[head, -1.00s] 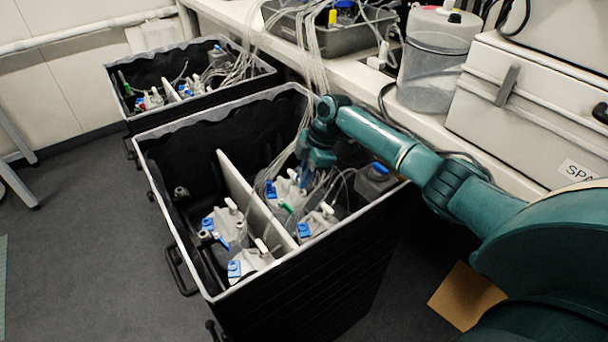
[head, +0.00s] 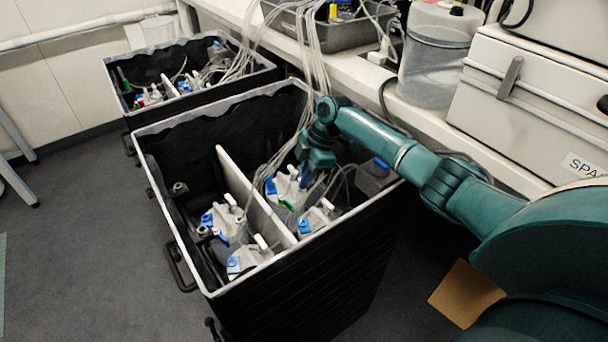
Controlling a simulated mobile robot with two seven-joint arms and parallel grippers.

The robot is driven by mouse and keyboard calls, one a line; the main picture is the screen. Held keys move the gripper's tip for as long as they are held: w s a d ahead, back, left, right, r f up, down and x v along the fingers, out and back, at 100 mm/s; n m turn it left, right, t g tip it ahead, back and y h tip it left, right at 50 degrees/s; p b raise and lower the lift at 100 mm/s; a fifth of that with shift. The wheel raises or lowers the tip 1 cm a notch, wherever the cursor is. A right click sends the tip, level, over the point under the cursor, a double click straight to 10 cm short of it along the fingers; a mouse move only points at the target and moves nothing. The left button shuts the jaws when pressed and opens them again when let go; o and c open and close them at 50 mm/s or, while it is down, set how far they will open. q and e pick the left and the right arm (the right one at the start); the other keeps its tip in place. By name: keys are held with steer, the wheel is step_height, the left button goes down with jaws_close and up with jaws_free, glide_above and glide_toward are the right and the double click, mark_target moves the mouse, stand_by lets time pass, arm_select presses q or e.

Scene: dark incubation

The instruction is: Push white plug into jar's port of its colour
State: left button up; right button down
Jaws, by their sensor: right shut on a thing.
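My right gripper (head: 306,180) reaches down into the near black bin (head: 330,262), over the jars right of its white divider. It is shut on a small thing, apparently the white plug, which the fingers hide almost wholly. A grey-white jar (head: 285,188) with a blue part and white tops is just left of the fingertips. Another jar (head: 318,218) with a blue part stands nearer the front. A green part (head: 287,204) shows between them. Whether the fingertips touch a port is too small to tell. My left gripper is out of view.
A white divider (head: 243,185) splits the near bin; more jars (head: 226,218) stand left of it. Clear tubes hang from the bench into the bin around my gripper. A second black bin (head: 190,108) stands behind. A lidded clear container (head: 436,62) is on the bench.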

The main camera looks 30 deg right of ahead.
steer(key=c, duration=1.4)
jaws_free()
steer(key=p+v, duration=0.2)
steer(key=v, duration=1.1)
steer(key=shift+a+r, duration=0.1)
steer(key=shift+r, duration=0.1)
